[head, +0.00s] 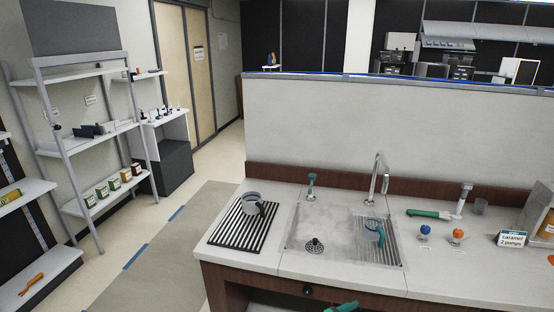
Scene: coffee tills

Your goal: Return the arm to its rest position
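My arm and gripper cannot be made out in the head view. A small teal shape (342,307) is cut off by the bottom edge, in front of the counter's wooden face. I cannot tell what it is or whether anything holds it. The counter (240,259) stands ahead with a sink (325,222) set into it.
A grey pitcher (251,201) stands on a striped drain mat (230,231). A teal-handled item (378,235) is in the sink's right side. A faucet (380,180), orange-topped knob (457,235) and caramel sign (512,239) are further right. Shelves (85,75) stand left; floor between is clear.

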